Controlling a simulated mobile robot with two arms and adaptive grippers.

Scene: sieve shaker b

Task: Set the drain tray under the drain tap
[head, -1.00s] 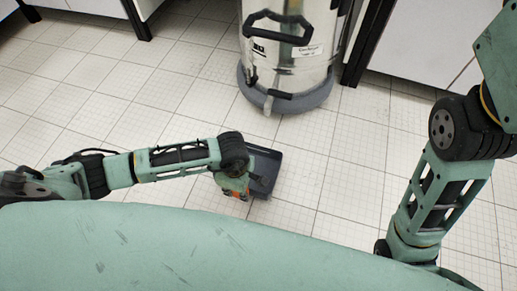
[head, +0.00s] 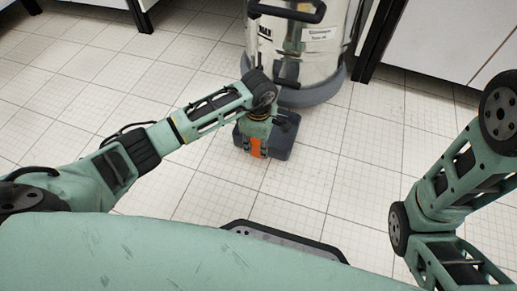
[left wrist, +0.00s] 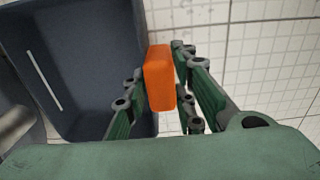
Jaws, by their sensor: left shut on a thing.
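The drain tray (head: 280,140) is a dark blue-grey open tray with an orange grip (head: 257,148), low over the floor in front of a steel drum (head: 305,45). My left gripper (head: 257,138) is shut on that orange grip, at the tray's near side. In the left wrist view the tray (left wrist: 85,60) lies left of the fingers, with the orange grip (left wrist: 159,78) between them. I cannot tell whether the tray touches the floor. The drain tap at the drum's lower front is mostly hidden behind my left wrist. My right gripper is out of view.
The drum's dark base ring (head: 322,96) stands just beyond the tray. White cabinets (head: 445,40) with black legs are at the back right. The tiled floor (head: 110,105) is clear to the left and right of the tray.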

